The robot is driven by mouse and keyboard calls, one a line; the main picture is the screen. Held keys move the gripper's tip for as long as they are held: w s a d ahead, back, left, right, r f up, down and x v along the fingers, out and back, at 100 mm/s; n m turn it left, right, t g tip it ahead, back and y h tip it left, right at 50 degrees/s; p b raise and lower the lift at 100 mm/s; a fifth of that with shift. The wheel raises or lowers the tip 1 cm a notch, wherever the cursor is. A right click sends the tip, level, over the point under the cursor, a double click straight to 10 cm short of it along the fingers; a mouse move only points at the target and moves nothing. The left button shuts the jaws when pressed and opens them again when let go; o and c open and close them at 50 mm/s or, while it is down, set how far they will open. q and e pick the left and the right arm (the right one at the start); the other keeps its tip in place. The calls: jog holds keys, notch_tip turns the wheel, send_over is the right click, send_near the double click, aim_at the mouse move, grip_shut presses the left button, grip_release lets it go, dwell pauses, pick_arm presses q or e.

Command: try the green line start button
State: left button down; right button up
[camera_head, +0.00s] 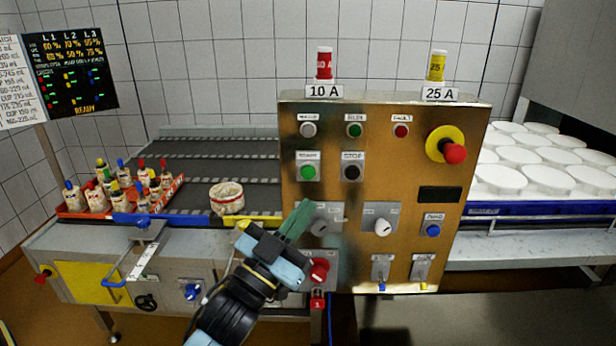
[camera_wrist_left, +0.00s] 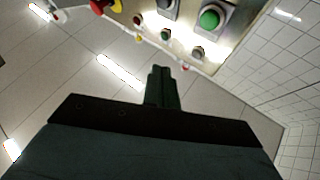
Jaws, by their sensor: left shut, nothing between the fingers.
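The green start button (camera_head: 308,172) is a round green cap on a square plate at the left of the brass control panel (camera_head: 340,250). A black stop button (camera_head: 352,172) is to its right. In the left wrist view the green button (camera_wrist_left: 209,19) is at the top right, beside the stop button (camera_wrist_left: 165,4). My left gripper (camera_head: 301,208) is shut and empty, its fingertips below the green button in the head view. In the wrist view the shut fingers (camera_wrist_left: 160,72) appear apart from the button. My right gripper is in neither view.
The panel also has a red emergency knob (camera_head: 455,153), a grey selector (camera_head: 382,227) and a blue button (camera_head: 433,230). Red (camera_head: 324,63) and yellow (camera_head: 437,66) fuses stand on top. A conveyor (camera_head: 220,160) with bottles in a red tray (camera_head: 72,212) lies left; white moulds (camera_head: 500,178) lie right.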

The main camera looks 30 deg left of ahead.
pick_arm(q)
jog(key=shift+w, duration=0.1)
jog(key=b, duration=0.1)
send_near(314, 170)
notch_tip(314, 170, up, 3)
jog(key=w+d, duration=0.2)
jog(key=w, duration=0.1)
jog(key=shift+w+a, duration=0.25)
jog(key=shift+w, duration=0.2)
jog(key=shift+r, duration=0.1)
dwell(1.7)
jog(key=shift+w+a, duration=0.25)
jog(key=shift+w, duration=0.1)
jog(key=shift+w+a, duration=0.25)
jog(key=shift+w, duration=0.15)
dwell(0.7)
dwell(0.4)
jog(key=shift+s+d+p, duration=0.35)
jog(key=shift+s+d, duration=0.15)
jog(key=shift+s, duration=0.25)
